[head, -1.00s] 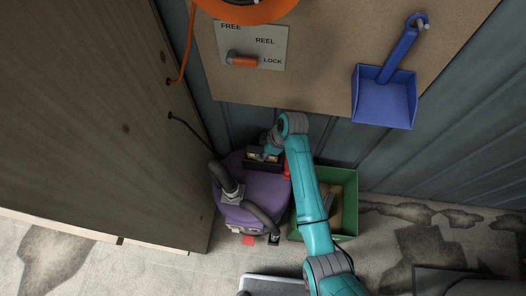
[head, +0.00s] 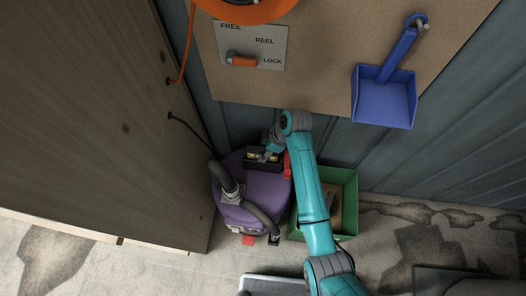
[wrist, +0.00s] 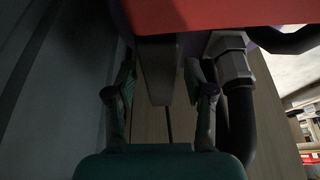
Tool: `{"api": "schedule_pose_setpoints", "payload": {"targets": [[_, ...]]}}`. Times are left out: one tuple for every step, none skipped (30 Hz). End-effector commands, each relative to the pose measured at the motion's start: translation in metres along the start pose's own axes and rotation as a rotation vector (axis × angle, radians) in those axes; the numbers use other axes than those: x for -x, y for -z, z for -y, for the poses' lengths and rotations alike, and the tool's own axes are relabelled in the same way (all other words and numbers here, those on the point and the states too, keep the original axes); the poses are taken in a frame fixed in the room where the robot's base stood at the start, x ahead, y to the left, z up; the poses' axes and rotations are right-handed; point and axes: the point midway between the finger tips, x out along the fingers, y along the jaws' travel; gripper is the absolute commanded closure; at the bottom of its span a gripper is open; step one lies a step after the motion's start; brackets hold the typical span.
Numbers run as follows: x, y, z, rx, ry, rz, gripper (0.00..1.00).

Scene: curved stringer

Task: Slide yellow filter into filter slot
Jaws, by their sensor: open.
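A purple vacuum-like machine (head: 262,187) stands on the floor by the wall. A dark rectangular slot (head: 249,164) is in its top, with a small pale yellow patch (head: 262,156) showing inside; I cannot tell whether it is the filter seated fully. My gripper (head: 266,152) is at this slot, small and partly hidden by my wrist. In the wrist view my gripper (wrist: 160,75) has its two fingers apart, with a grey tapered part (wrist: 158,70) visible between them. I cannot tell whether they touch it. No clearly yellow thing shows in the wrist view.
A red flap (head: 287,164) is beside the slot. A grey hose (head: 231,186) runs over the machine's left side. A green bin (head: 346,183) stands to the right, partly behind my arm. A wooden cabinet (head: 90,110) closes the left side. A blue dustpan (head: 385,95) hangs above.

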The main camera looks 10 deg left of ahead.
Motion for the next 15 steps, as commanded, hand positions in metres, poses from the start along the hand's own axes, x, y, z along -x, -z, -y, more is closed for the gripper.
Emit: {"api": "schedule_pose_setpoints", "payload": {"targets": [[0.010, 0.000, -0.001, 0.000, -0.004, -0.001, 0.47], [0.016, 0.000, -0.001, 0.000, -0.004, -0.001, 0.47], [0.025, 0.000, -0.001, 0.000, -0.004, -0.001, 0.47], [0.031, 0.000, -0.001, 0.000, -0.004, -0.001, 0.47], [0.037, 0.000, -0.001, 0.000, -0.005, -0.001, 0.47], [0.046, 0.000, -0.001, 0.000, -0.004, -0.001, 0.47], [0.051, 0.000, -0.001, 0.001, -0.004, -0.002, 0.47], [0.057, 0.000, -0.001, 0.001, -0.003, -0.001, 0.47], [0.065, 0.000, -0.001, 0.001, -0.004, -0.002, 0.47], [0.070, 0.000, -0.001, 0.001, -0.003, -0.002, 0.47], [0.075, 0.000, -0.001, 0.000, -0.004, -0.002, 0.47], [0.080, 0.000, -0.001, 0.000, -0.003, -0.001, 0.47], [0.084, 0.000, -0.001, 0.000, -0.002, -0.001, 0.47], [0.087, 0.000, -0.001, 0.000, -0.003, -0.001, 0.47], [0.091, 0.000, -0.001, 0.000, -0.003, -0.001, 0.47]]}}
